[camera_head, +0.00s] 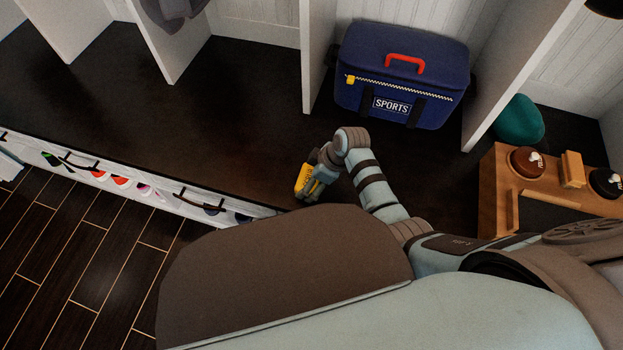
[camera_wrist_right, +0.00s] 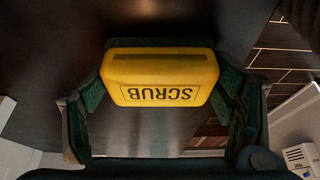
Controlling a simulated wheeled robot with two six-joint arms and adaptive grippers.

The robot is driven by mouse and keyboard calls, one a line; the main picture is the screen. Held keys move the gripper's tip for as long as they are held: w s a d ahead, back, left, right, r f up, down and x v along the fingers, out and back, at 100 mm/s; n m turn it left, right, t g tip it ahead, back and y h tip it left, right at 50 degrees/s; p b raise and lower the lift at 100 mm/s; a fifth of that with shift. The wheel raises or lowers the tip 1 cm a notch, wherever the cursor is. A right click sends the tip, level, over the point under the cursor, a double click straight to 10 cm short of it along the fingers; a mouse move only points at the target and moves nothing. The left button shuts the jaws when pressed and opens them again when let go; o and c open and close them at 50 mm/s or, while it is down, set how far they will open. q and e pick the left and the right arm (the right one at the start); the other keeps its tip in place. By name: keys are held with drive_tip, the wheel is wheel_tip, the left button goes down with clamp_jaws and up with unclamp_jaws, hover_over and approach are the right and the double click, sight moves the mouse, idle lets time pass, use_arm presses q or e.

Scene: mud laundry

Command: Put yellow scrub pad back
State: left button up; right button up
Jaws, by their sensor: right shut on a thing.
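The yellow scrub pad (camera_head: 304,181) is in my right gripper (camera_head: 313,183), above the dark bench top near its front edge in the head view. In the right wrist view the pad (camera_wrist_right: 160,77) shows the word SCRUB upside down. The fingers of my right gripper (camera_wrist_right: 162,95) press on its left and right ends. I cannot tell how far the pad is above the bench. My left gripper is not in view.
A blue SPORTS bag (camera_head: 402,75) stands in a cubby behind my right gripper. A wooden caddy (camera_head: 520,192) with brown-topped items (camera_head: 527,160) and a teal object (camera_head: 518,121) are at the right. White dividers (camera_head: 306,55) split the bench (camera_head: 200,120). Its left part is clear.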

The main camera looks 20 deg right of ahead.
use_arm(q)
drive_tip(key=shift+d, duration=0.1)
use_arm(e)
drive_tip(key=shift+f, duration=0.1)
drive_tip(key=o, duration=1)
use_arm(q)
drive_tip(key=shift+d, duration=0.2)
use_arm(e)
drive_tip(key=o, duration=0.3)
drive_tip(key=shift+r, duration=0.25)
use_arm(q)
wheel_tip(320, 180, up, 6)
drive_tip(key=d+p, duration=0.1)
drive_tip(key=p, duration=0.5)
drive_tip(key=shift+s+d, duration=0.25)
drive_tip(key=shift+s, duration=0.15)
use_arm(e)
drive_tip(key=v, duration=1.1)
drive_tip(key=shift+s+d+r, duration=0.1)
drive_tip(key=shift+s+r, duration=0.05)
drive_tip(key=shift+r, duration=0.25)
